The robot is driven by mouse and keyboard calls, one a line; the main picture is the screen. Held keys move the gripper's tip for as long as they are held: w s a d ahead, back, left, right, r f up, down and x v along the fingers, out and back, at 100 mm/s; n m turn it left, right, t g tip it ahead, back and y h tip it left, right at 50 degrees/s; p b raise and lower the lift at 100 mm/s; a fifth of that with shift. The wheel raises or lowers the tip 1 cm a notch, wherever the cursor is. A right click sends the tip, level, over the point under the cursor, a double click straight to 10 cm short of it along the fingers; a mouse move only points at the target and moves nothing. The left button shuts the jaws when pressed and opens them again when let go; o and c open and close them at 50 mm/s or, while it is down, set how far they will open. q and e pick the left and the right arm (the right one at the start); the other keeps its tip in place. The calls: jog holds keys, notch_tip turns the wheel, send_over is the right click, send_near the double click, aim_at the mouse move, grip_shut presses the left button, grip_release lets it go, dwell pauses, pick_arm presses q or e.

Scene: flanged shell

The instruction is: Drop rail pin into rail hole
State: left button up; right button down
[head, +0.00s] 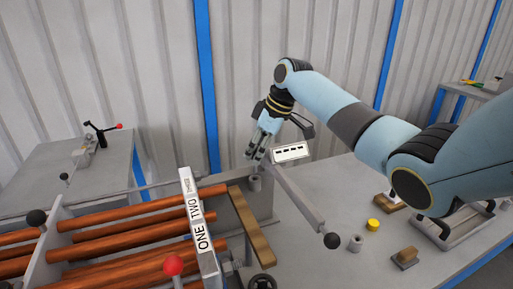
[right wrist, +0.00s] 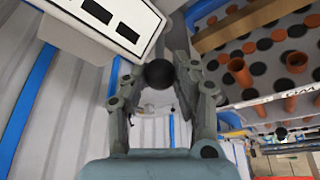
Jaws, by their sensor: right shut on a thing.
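My right gripper (head: 257,156) points down above the right end of the grey rail frame. In the right wrist view its two fingers (right wrist: 160,66) close on a round black knob (right wrist: 160,75), which I take to be the head of the rail pin. The pin's shaft is hidden in both views. My left gripper is not in view.
A grey bar (head: 298,199) with a black ball end slants just right of the sleeve. A white slotted plate (head: 291,152) is close to my gripper. A yellow cap (head: 373,224) sits right.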

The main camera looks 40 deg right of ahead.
jog(key=shift+f+b, duration=0.75)
jog(key=shift+f, duration=0.8)
jog(key=c, duration=1)
grip_release()
jog(key=shift+o, duration=0.2)
jog(key=shift+r, duration=0.15)
jog(key=v, duration=1.1)
jog(key=shift+s+d+r, duration=0.1)
jog(key=shift+d+r, duration=0.05)
jog(key=shift+r, duration=0.1)
jog(key=shift+s+f, duration=0.1)
